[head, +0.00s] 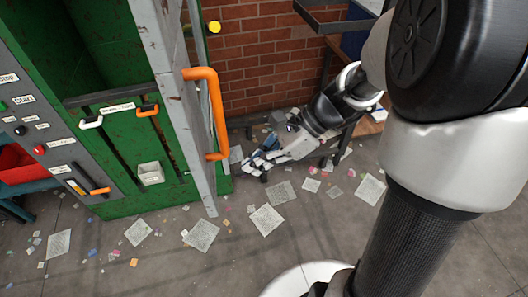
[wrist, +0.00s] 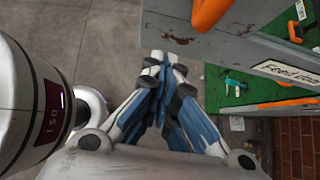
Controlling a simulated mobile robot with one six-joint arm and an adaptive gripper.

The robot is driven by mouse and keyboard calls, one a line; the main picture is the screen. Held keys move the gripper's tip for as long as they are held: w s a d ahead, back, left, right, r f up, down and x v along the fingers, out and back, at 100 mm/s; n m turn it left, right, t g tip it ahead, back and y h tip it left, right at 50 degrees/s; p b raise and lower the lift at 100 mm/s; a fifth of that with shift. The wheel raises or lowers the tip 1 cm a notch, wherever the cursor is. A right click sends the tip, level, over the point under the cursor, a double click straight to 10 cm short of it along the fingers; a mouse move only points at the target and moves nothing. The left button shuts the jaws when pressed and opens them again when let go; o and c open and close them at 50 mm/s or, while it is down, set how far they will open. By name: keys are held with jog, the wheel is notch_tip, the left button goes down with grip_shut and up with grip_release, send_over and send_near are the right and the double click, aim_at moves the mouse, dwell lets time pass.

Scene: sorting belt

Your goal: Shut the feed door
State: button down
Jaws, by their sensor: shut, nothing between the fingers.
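The feed door appears as a worn grey panel (head: 172,85) standing out from the green cabinet, seen nearly edge-on in the head view. It looks open. Its orange bar handle (head: 216,112) is on the right-hand face. My gripper (head: 252,165) is low, to the right of the door, with its fingers shut and empty. In the wrist view the shut fingertips (wrist: 163,62) are close to the edge of the grey door (wrist: 195,45); I cannot tell whether they touch.
A grey control panel (head: 40,120) and a red bin (head: 20,163) are at the left. Paper scraps (head: 202,235) litter the floor. A brick wall (head: 260,50) stands behind.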

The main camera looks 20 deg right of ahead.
jog(key=a+f, duration=0.1)
jog(key=a, duration=0.1)
jog(key=a+f+b, duration=0.1)
jog(key=a, duration=0.1)
jog(key=w+a+f+b, duration=0.1)
jog(key=a, duration=0.2)
jog(key=shift+a+f, duration=0.1)
jog(key=shift+a, duration=0.1)
